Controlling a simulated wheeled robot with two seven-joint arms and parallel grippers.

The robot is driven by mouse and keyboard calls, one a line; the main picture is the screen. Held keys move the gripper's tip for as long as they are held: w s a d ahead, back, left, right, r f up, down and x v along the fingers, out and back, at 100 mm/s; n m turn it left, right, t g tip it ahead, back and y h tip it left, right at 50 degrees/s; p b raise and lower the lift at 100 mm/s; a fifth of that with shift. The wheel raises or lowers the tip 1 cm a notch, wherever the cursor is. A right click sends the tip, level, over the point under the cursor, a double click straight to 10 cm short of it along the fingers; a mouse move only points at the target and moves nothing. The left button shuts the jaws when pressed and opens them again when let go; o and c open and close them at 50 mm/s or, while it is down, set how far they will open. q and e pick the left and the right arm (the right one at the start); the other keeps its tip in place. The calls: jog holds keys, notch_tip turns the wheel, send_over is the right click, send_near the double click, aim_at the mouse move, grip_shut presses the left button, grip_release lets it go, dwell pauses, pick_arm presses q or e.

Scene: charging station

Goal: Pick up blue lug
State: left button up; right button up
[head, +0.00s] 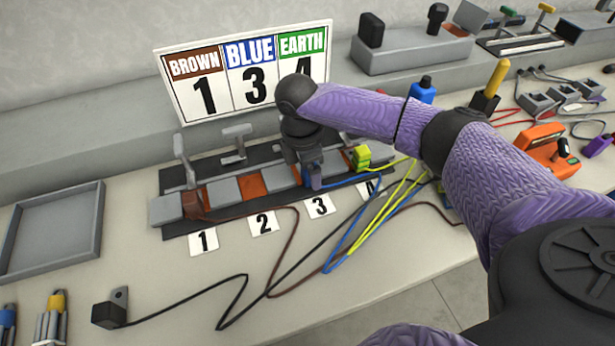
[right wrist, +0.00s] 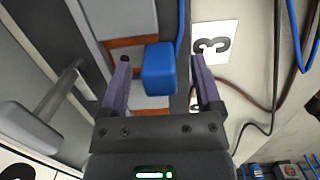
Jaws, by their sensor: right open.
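The blue lug (right wrist: 160,68) is a small blue block seen between the two purple fingers of my right gripper (right wrist: 160,88) in the right wrist view. The fingers are apart, with a gap on each side of the lug. In the head view the right gripper (head: 312,176) points down at the terminal block (head: 225,190) by the number 3 label (head: 319,206). There it mostly hides the lug, and the blue cable (head: 345,238) runs out from that place. My left gripper is not in view.
A brown lug (head: 193,204) sits by label 1 and a yellow-green lug (head: 361,157) by label 4. A black lug (head: 109,311) lies at front left. A grey tray (head: 94,232) is at left. Lever clamps (head: 234,143) stand behind the block. A sign (head: 243,72) is at the back.

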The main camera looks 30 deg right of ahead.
jog(key=shift+f, duration=0.85)
jog(key=shift+r, duration=0.2)
jog(key=shift+c, duration=0.2)
grip_shut()
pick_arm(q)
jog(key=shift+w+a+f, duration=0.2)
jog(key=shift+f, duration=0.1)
